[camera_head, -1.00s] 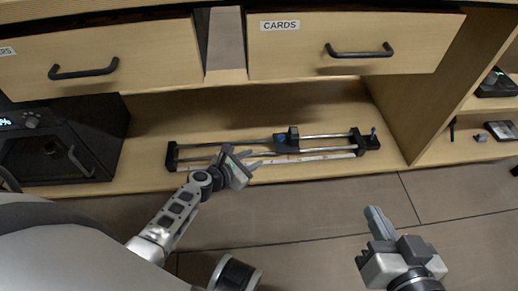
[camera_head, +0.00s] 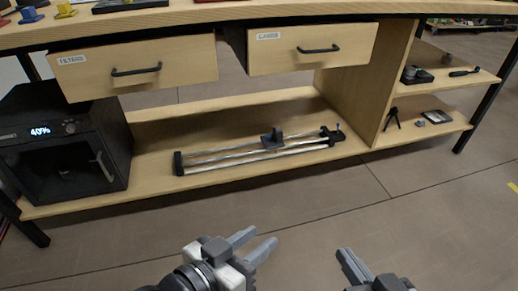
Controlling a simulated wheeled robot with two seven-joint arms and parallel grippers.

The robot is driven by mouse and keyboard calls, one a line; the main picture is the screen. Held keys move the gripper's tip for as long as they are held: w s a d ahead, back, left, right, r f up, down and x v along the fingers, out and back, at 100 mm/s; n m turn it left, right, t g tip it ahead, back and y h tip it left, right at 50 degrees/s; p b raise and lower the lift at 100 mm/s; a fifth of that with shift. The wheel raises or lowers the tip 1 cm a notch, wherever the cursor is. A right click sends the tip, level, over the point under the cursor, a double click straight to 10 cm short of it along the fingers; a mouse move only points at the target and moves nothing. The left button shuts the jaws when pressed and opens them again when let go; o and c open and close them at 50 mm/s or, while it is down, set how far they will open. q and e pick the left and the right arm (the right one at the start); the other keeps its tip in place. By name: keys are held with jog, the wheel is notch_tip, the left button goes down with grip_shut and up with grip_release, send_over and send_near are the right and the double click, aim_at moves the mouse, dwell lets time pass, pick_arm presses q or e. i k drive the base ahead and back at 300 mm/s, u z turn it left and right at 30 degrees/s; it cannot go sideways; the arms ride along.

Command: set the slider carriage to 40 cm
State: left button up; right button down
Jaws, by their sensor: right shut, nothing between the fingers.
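The slider (camera_head: 222,155) lies on the low wooden shelf under the drawers, two pale rails between black end blocks. Its dark carriage (camera_head: 272,140), with an upright knob, sits right of the rails' middle. The scale marks are too small to read. My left gripper (camera_head: 260,242) is open and empty in front of the shelf, over the floor, clear of the slider. My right gripper (camera_head: 346,256) is shut and empty, over the floor further right, also clear of the slider.
A black cabinet (camera_head: 62,150) showing "40%" stands at the shelf's left end. Two drawers (camera_head: 140,70) with black handles stick out above the slider. A wooden divider (camera_head: 392,85) stands right of it, with side shelves holding small items. The floor in front is free.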

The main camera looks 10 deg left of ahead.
aim_at(269, 144)
jog(key=u, duration=0.4)
jog(key=i, duration=1.65)
jog(key=z, duration=0.55)
